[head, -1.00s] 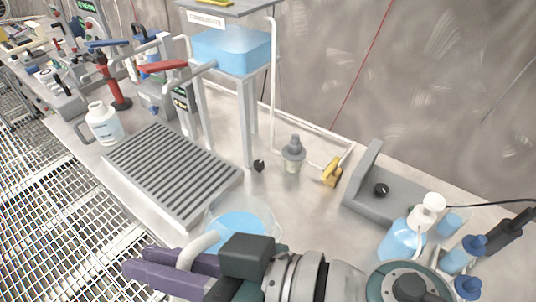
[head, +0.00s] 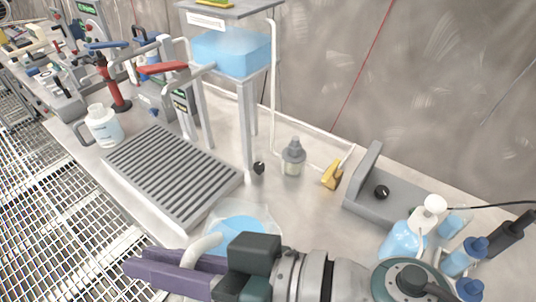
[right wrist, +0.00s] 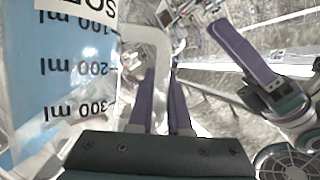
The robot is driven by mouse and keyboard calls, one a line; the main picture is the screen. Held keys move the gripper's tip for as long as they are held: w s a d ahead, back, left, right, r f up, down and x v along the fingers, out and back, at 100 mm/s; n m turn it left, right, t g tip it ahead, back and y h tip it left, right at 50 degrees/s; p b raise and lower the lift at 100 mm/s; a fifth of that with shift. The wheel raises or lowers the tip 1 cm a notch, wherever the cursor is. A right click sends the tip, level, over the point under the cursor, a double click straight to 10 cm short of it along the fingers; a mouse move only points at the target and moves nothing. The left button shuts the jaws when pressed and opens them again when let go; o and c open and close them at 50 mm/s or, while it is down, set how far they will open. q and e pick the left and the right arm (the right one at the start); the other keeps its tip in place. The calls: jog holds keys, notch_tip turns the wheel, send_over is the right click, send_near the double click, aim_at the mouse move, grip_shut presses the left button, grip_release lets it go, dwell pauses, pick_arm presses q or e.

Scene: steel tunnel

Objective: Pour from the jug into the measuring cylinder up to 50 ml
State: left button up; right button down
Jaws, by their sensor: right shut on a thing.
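The jug (head: 243,228) is clear and holds blue liquid. It stands in or over the bench's front edge, just beyond my right gripper; I cannot tell whether it touches the bench. My right gripper (head: 135,276) has purple fingers, shut on the jug's pale handle (head: 205,246). In the right wrist view the jug (right wrist: 60,75) fills the left side, with upside-down ml marks, and its handle (right wrist: 150,45) passes between the fingers. A purple finger of my left gripper (right wrist: 240,50) shows there at the right; its opening is unclear. I cannot make out the measuring cylinder.
A ribbed grey drain tray (head: 172,175) lies left of the jug. Behind it stands a frame with a blue tank (head: 232,52). A small grey-capped bottle (head: 293,157), a yellow object (head: 332,175) and a wash bottle (head: 405,238) stand rightwards. Bare bench lies between.

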jog(key=shift+w, duration=0.1)
dwell(0.5)
jog(key=shift+w+d+r+m, duration=0.1)
jog(key=shift+d+r+m, duration=0.05)
jog(key=shift+m, duration=0.25)
jog(key=shift+w+r+y, duration=0.1)
jog(key=shift+w+y, duration=0.05)
jog(key=shift+y, duration=0.15)
jog(key=shift+w+d+r+m, duration=0.15)
jog(key=shift+d+m, duration=0.05)
jog(key=shift+m, duration=0.3)
jog(key=shift+w+d, duration=0.1)
jog(key=shift+w, duration=0.05)
dwell(0.7)
